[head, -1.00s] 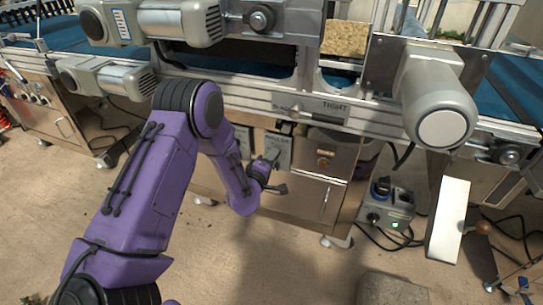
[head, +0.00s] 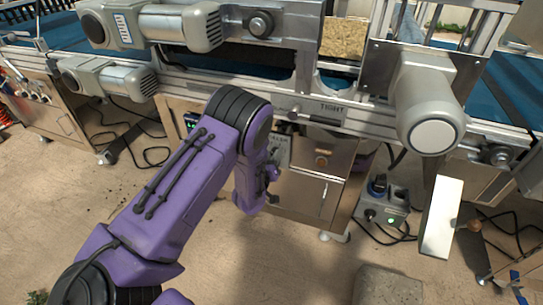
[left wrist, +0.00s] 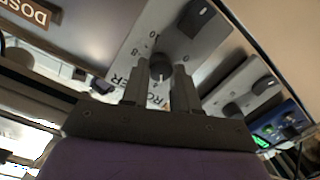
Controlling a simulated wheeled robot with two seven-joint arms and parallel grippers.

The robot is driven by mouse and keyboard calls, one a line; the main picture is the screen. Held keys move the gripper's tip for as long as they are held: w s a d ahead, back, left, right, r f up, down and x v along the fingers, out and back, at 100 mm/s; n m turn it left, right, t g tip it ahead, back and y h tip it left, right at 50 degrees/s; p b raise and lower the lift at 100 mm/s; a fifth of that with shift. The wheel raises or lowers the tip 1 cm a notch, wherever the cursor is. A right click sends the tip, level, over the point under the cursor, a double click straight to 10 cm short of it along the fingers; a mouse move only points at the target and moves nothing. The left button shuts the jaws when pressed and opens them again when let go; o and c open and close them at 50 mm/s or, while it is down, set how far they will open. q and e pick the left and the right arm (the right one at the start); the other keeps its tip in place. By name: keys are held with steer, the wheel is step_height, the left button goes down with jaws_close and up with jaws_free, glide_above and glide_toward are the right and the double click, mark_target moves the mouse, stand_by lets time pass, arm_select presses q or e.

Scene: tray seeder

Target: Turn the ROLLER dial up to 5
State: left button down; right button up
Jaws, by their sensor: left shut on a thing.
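The ROLLER dial is a dark round knob (left wrist: 160,66) on a pale panel (left wrist: 212,45), seen close in the left wrist view with its numbers and lettering upside down. A pale mark on the knob faces my wrist; the number it points at is too small to read surely. My left gripper (left wrist: 160,78) is shut on this knob, one finger on each side. The fingers cover part of the scale and the ROLLER lettering. In the head view my left gripper (head: 272,172) is at the small grey panel (head: 281,148), and my purple arm hides much of it. My right gripper is not in view.
Another dark knob (left wrist: 197,18) sits close beyond the dial, and more knobs (left wrist: 265,85) are on the panel to the right. A blue unit with a green display (left wrist: 268,130) is near. In the head view a steel cabinet door (head: 308,195) stands right of the gripper.

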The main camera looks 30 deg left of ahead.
arm_select(q)
steer(key=shift+d+f+m+y, duration=0.1)
steer(key=shift+m+y, duration=0.3)
steer(key=shift+m, duration=2.9)
steer(key=c, duration=0.8)
jaws_free()
steer(key=shift+c, duration=0.2)
steer(key=p+v, duration=0.1)
steer(key=v, duration=0.9)
steer(key=shift+s+p, duration=0.3)
steer(key=shift+d, duration=0.1)
